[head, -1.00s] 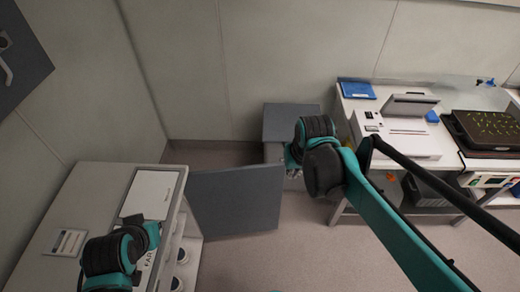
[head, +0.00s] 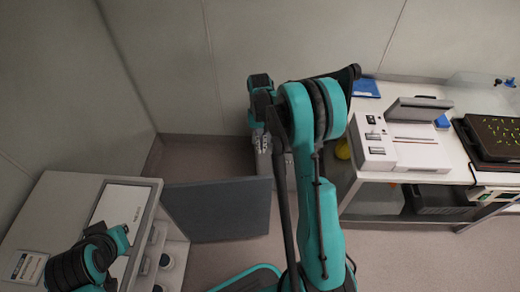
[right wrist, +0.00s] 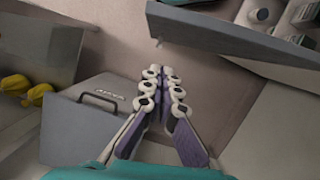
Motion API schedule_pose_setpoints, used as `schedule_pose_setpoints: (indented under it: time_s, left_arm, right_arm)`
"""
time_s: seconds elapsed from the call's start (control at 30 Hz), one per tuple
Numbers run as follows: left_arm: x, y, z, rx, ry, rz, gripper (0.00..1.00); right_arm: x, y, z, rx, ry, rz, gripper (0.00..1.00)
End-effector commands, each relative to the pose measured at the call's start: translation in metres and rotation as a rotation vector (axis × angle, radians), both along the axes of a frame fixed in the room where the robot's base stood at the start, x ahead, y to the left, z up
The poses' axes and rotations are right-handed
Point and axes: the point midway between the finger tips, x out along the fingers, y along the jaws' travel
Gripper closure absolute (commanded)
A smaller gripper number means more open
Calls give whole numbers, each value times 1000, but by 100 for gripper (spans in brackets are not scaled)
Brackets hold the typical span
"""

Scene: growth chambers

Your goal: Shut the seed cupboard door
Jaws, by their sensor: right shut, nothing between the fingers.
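The seed cupboard (head: 30,215) is the low white unit at the left in the head view. Its grey door (head: 218,208) stands wide open, sticking out to the right. In the right wrist view the door (right wrist: 215,38) crosses the top right, with a small handle-like stub near its left end. My right gripper (right wrist: 164,82) is shut and empty, apart from the door in that view. In the head view the right gripper (head: 262,142) is near the door's far right corner, partly hidden by my arm. My left arm is over the cupboard; its fingers are not visible.
A white bench (head: 425,185) with a white device (head: 405,145) and a dark seedling tray (head: 497,138) stands at the right. A grey box with a handle (right wrist: 92,118) and yellow items (right wrist: 25,88) lie near the right gripper. Floor is clear in front of the door.

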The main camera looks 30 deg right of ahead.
Motion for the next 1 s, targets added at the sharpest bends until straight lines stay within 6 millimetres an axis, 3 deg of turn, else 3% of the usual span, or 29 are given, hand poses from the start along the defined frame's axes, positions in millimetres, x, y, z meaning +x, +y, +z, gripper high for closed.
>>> schedule_pose_setpoints:
  time_s: [0.1, 0.37, 0.6, 1.0]
  left_arm:
    - [0, 0, -13, 0, 0, 0, 100]
    - [0, 0, -34, 0, 0, 0, 100]
    - [0, 0, -42, 0, 0, 0, 100]
    - [0, 0, -42, 0, 0, 0, 100]
  right_arm:
    - [-5, 2, -29, 0, -1, 0, 100]
    - [-18, 7, -82, 0, -1, 1, 100]
    - [-48, 20, -76, -2, -3, 1, 100]
    - [-54, 22, -74, -2, -2, 0, 100]
